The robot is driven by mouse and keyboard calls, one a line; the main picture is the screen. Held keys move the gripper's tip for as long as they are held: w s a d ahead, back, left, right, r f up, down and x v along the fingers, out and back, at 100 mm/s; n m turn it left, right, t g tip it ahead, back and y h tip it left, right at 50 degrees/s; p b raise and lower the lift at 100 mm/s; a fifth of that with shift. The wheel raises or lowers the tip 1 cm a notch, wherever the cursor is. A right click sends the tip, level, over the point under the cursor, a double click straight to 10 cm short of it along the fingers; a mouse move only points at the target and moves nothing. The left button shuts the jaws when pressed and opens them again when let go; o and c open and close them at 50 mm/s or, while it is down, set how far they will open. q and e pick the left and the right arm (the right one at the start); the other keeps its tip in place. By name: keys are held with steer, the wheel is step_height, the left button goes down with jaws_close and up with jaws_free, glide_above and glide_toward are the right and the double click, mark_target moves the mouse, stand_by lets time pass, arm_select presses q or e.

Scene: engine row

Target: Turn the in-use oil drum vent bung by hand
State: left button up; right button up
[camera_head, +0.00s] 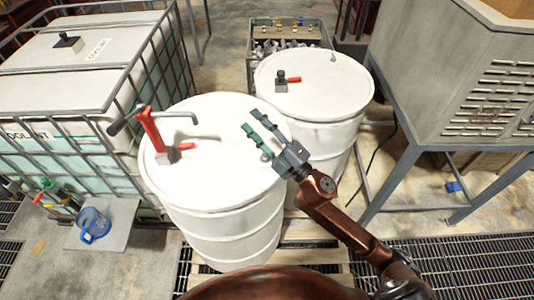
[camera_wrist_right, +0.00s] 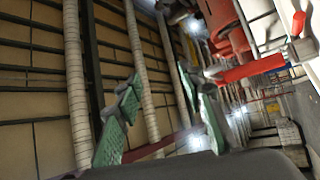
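The near white drum (camera_head: 210,215) carries a red hand pump (camera_head: 152,130) with a curved grey spout and a red lever. A small pale knob (camera_head: 266,156), apparently the vent bung, sits near the right side of its lid, close beside my right gripper and partly hard to make out. My right gripper (camera_head: 253,121) is over the right part of the lid, fingers pointing left and apart, with nothing between them. In the right wrist view its green finger pads (camera_wrist_right: 160,105) are also apart and empty; red pump parts (camera_wrist_right: 240,65) show beyond. My left gripper is not in view.
A grey metal cabinet (camera_head: 450,80) on legs is at right. A crate (camera_head: 290,32) stands behind the drums.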

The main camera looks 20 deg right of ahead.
steer(key=s+a+r+n+g+y, duration=0.1)
steer(key=s+a+n+g+y, duration=0.2)
steer(key=a+n+g+y, duration=0.25)
steer(key=s+a+r+n+g+y, duration=0.25)
steer(key=a+n+g, duration=0.25)
steer(key=a+n, duration=0.3)
steer(key=n+g+h, duration=0.5)
steer(key=n+h, duration=0.4)
steer(key=h, duration=0.8)
glide_toward(265, 157)
steer(key=x, duration=0.8)
steer(key=shift+w+p, duration=0.15)
steer(key=shift+p, duration=0.2)
steer(key=shift+c, duration=0.7)
